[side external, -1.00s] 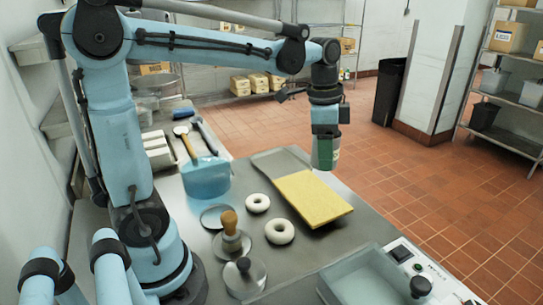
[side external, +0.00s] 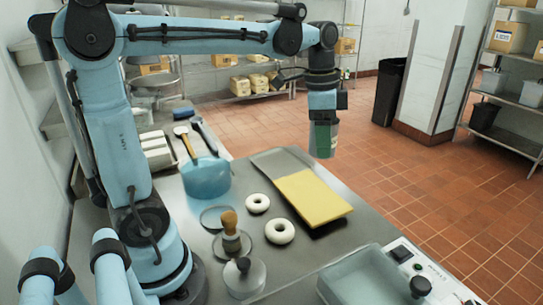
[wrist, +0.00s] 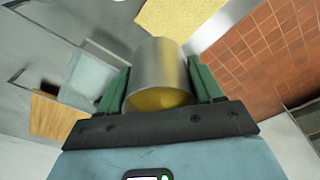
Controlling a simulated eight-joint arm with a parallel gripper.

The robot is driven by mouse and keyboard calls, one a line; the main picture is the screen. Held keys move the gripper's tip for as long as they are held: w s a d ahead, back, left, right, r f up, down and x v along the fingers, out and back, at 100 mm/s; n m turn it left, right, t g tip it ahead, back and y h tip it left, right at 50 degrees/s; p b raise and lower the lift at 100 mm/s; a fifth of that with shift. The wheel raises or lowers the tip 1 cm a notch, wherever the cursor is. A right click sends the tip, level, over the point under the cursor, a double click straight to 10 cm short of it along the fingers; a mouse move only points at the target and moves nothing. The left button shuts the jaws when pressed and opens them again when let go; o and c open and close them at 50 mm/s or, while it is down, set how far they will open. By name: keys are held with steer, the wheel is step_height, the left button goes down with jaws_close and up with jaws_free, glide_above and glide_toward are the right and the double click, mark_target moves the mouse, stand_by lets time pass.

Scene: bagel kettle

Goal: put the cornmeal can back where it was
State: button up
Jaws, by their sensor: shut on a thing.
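The cornmeal can is a metal cylinder (wrist: 158,70) in the wrist view, with a yellow surface at its near end. My gripper (side external: 322,138) is shut on it, with a green finger on each side. In the side external view the can (side external: 329,148) hangs upright in the air, partly hidden by the gripper.
Two white bagel rings (side external: 280,232) and a wooden-handled tool (side external: 231,240) lie on the table (side external: 300,262). A blue tub (side external: 206,180) with utensils stands at left. A glass-lidded appliance (side external: 365,280) is at front. Red tiled floor lies beyond the right edge.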

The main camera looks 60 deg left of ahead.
steer(key=s+a+f+n, duration=0.2)
steer(key=s+a+f, duration=0.1)
steer(key=s+a, duration=0.55)
steer(key=n, duration=0.4)
glide_above(219, 217)
step_height(219, 217, down, 7)
steer(key=shift+y, duration=0.3)
steer(key=shift+f, duration=4.4)
steer(key=shift+f, duration=0.1)
steer(key=o, duration=1.3)
